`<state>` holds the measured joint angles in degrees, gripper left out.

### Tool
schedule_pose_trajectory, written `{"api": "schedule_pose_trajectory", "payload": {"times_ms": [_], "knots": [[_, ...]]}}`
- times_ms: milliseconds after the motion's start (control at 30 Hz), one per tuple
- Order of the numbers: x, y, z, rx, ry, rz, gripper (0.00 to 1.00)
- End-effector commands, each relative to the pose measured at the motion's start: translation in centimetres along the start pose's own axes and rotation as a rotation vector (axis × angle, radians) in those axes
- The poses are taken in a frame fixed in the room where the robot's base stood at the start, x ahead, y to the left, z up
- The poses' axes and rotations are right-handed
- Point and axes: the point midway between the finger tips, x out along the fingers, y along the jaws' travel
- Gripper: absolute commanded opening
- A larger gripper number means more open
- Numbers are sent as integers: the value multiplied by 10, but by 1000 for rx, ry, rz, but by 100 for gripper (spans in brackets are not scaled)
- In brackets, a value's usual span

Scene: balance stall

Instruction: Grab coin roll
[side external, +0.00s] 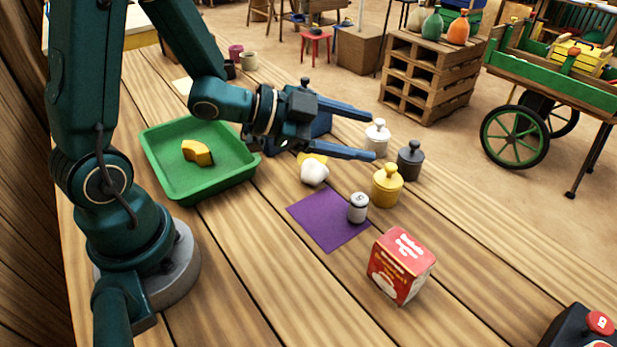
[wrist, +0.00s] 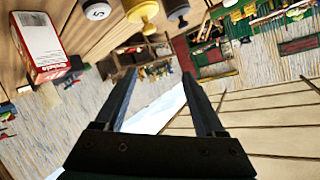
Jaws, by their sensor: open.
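A yellow jar (side external: 387,187), a dark jar (side external: 410,161) and a white jar (side external: 377,138) stand behind the cylinder. A red and white box (side external: 401,266) stands in front right. A white lump (side external: 314,172) lies behind the mat. A green tray (side external: 204,190) holds a yellow piece (side external: 197,152).

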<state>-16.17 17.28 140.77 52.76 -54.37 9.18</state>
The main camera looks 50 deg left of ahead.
Motion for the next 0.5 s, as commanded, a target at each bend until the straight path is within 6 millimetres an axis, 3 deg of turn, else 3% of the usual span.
{"api": "schedule_pose_trajectory", "payload": {"times_ms": [300,500], "knots": [[-2,57,46,-268,92,199,72],[-4,72,73,-382,35,221,72]]}}
